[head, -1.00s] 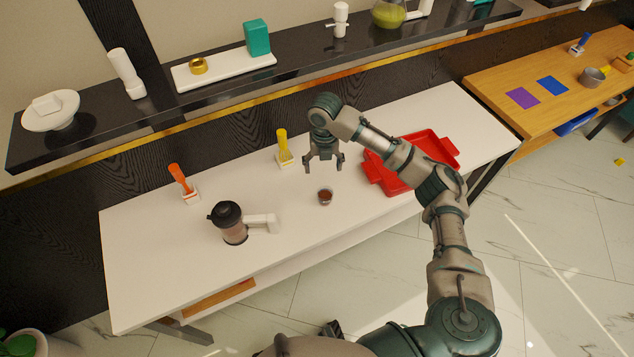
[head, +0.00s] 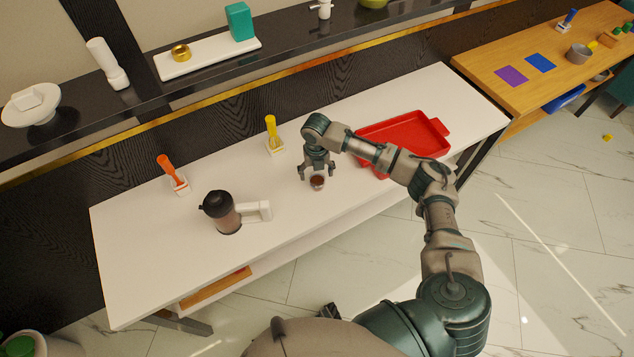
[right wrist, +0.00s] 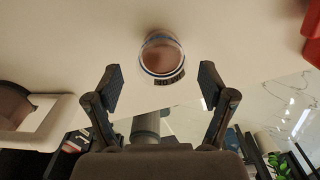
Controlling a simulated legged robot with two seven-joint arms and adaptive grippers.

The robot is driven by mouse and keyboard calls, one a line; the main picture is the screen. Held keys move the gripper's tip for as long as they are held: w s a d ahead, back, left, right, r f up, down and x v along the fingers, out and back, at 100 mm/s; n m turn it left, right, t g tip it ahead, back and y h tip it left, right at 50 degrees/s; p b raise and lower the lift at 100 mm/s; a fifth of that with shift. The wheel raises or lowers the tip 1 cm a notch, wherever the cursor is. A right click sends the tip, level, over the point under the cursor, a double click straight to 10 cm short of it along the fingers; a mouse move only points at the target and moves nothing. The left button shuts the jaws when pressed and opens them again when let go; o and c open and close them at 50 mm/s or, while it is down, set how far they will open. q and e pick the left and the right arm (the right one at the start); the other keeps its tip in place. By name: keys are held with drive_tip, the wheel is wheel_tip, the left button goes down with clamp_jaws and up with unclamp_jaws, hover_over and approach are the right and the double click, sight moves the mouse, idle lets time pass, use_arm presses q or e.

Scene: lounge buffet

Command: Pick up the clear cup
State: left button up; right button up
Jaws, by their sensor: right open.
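The clear cup (head: 317,183) with a brown content stands on the white table near its middle. In the right wrist view the cup (right wrist: 161,54) shows from above, centred between the fingers and beyond their tips. My right gripper (head: 317,175) is open and sits right over or behind the cup in the head view. Its two fingers (right wrist: 160,88) are spread wide and hold nothing in the right wrist view.
A black-lidded pitcher (head: 222,211) with a white handle stands left of the cup. A red tray (head: 405,135) lies to the right, behind my right arm. Orange (head: 168,170) and yellow (head: 271,132) utensils stand in white holders towards the back. The table's front left is clear.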

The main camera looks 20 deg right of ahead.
sight(317, 178)
wheel_tip(317, 178, down, 3)
drive_tip(key=shift+d+r, duration=0.1)
drive_tip(key=shift+d, duration=0.05)
drive_tip(key=shift+f, duration=0.35)
drive_tip(key=c, duration=1.3)
use_arm(q)
drive_tip(key=shift+w, duration=0.2)
use_arm(e)
drive_tip(key=shift+o, duration=0.2)
drive_tip(key=shift+r, duration=0.15)
wheel_tip(317, 178, up, 4)
drive_tip(key=shift+f, duration=0.15)
use_arm(q)
drive_tip(key=shift+s+a+f+p, duration=0.1)
drive_tip(key=shift+s+f+p, duration=0.15)
drive_tip(key=shift+s, duration=0.3)
drive_tip(key=shift+s+f+p, duration=0.1)
drive_tip(key=shift+s+p, duration=0.1)
drive_tip(key=shift+s, duration=0.35)
use_arm(e)
drive_tip(key=s+a, duration=0.3)
drive_tip(key=s, duration=0.4)
drive_tip(key=s+a+r, duration=0.1)
drive_tip(key=s+a, duration=0.3)
drive_tip(key=s, duration=0.3)
drive_tip(key=shift+s, duration=0.25)
